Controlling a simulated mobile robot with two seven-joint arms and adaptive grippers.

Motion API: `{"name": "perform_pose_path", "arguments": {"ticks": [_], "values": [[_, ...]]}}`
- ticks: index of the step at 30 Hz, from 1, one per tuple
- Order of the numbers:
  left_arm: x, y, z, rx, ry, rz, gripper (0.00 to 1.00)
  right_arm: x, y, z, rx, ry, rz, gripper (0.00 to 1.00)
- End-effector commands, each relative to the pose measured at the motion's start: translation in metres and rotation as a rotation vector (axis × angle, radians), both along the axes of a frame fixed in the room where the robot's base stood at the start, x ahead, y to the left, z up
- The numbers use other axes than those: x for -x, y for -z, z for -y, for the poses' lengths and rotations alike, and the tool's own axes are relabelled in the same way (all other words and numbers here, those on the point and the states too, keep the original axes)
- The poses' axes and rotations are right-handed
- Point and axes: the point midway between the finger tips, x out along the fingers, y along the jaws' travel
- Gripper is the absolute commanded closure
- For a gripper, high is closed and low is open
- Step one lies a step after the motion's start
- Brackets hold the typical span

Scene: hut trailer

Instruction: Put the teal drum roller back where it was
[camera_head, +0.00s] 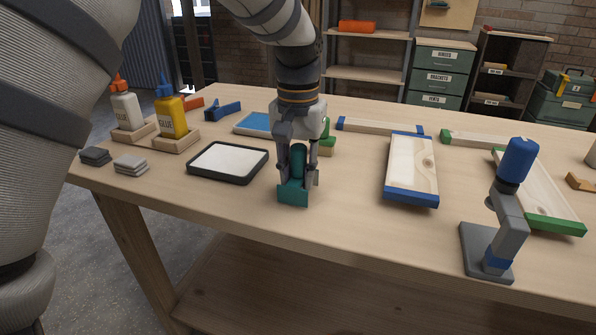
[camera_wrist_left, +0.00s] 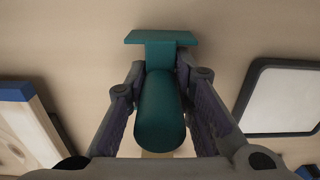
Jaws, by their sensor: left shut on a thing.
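The teal drum roller (camera_head: 293,191) is between the fingers of my left gripper (camera_head: 298,182), over the front middle of the workbench. In the left wrist view the roller (camera_wrist_left: 160,110) shows a rounded teal drum end and a flat teal plate beyond it. My left gripper (camera_wrist_left: 160,100) is shut on it, one finger on each side. The roller's lower end is at or just above the bench top; I cannot tell if it touches. My right gripper is not in view.
A black-rimmed white tray (camera_head: 190,174) lies left of the gripper. A blue-ended board (camera_head: 411,165) lies to the right. A blue-topped grey stand (camera_head: 512,225) is at the front right. Glue bottles (camera_head: 171,118) stand in wooden holders at the left. Bare bench (camera_head: 345,215) lies between gripper and stand.

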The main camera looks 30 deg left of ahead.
Motion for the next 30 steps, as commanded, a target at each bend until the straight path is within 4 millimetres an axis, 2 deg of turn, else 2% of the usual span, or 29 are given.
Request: {"name": "perform_pose_path", "arguments": {"ticks": [1,5,6,8,16,19,30], "values": [[-0.001,-0.005,0.000,0.000,0.000,0.009,1.00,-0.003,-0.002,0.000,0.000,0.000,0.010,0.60],[0.000,-0.003,0.000,-0.001,0.000,0.010,1.00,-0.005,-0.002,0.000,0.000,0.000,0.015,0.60],[-0.001,-0.003,0.000,-0.001,0.000,0.011,0.71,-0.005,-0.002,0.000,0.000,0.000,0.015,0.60],[0.000,-0.003,0.000,-0.001,0.000,0.011,0.58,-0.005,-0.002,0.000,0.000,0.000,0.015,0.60],[0.000,-0.004,0.000,-0.001,0.000,0.010,0.58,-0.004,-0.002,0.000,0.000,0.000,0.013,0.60],[-0.001,-0.012,0.000,-0.001,0.000,0.013,0.58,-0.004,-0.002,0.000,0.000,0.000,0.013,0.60],[0.000,-0.104,0.000,-0.001,0.000,0.012,0.58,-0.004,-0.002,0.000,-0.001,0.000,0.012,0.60]]}}
